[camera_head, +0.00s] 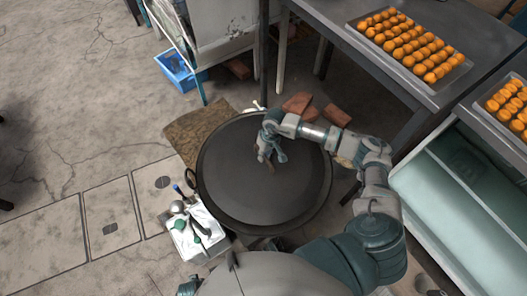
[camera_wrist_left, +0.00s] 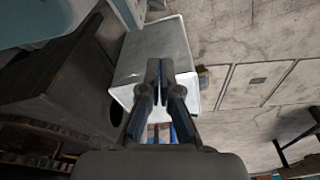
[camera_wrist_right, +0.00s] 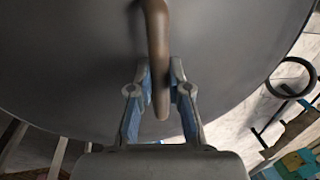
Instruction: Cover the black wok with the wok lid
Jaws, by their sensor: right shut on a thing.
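The wok lid (camera_head: 235,185) is a large dark grey disc with a brown curved handle (camera_wrist_right: 157,35). My right gripper (camera_head: 267,158) is over the middle of the lid, and in the right wrist view its fingers (camera_wrist_right: 160,85) are shut on the handle. The black wok (camera_head: 192,178) is under the lid and mostly hidden; a loop handle shows at its left side, and in the right wrist view (camera_wrist_right: 292,80). I cannot tell whether the lid touches the wok's rim. My left gripper (camera_wrist_left: 160,70) is shut and empty, above a white box.
The white box (camera_head: 187,240) with utensils stands left of the wok. Bricks (camera_head: 297,103) lie behind it. Metal tables with trays of orange pastries (camera_head: 410,45) are at the right. A blue crate (camera_head: 177,70) stands at the back left.

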